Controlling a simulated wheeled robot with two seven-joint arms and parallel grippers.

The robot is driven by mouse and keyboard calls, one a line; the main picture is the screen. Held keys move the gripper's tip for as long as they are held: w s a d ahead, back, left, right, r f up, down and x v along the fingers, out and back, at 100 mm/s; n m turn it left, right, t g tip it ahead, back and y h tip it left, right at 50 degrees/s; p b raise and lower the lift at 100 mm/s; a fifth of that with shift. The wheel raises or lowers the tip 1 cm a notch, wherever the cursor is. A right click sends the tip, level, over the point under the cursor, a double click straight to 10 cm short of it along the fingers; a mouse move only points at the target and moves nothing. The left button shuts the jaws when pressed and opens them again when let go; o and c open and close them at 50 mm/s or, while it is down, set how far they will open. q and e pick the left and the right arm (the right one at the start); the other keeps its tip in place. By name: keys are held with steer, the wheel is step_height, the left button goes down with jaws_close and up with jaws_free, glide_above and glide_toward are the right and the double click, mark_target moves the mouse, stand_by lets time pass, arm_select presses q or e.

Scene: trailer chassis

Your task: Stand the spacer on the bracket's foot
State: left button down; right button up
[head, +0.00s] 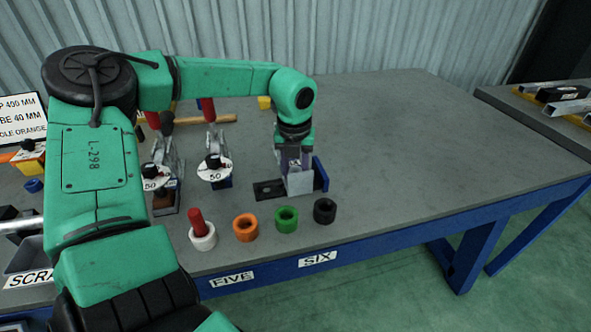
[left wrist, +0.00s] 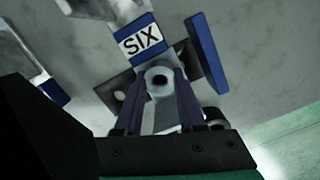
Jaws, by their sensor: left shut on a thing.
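My left gripper (head: 296,160) is shut on the spacer (left wrist: 160,77), a light grey tube with a dark hole in its end, held between the two fingers in the left wrist view. The gripper is directly above the bracket, whose pale grey block (head: 300,183) shows under the fingers in the head view. A blue upright plate (head: 320,173) stands at its right and a dark flat plate (head: 268,190) lies at its left. The fingers hide most of the spacer in the head view. I cannot tell whether it touches the foot. My right gripper is out of view.
Several rings lie in front: white with a red peg (head: 201,231), orange (head: 246,228), green (head: 286,219) and black (head: 324,211). Two toggle clamps with "50" discs (head: 214,170) stand to the left. The table (head: 430,150) is clear on the right.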

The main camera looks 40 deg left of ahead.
arm_select(q)
steer(key=shift+f, duration=0.2)
steer(key=c, duration=0.5)
jaws_free()
steer(key=shift+r, duration=0.1)
steer(key=shift+r, duration=0.15)
step_height(320, 180, up, 12)
steer(key=s, duration=0.1)
steer(key=shift+d+p, duration=0.4)
steer(key=shift+p, duration=0.05)
steer(key=shift+s+r, duration=0.1)
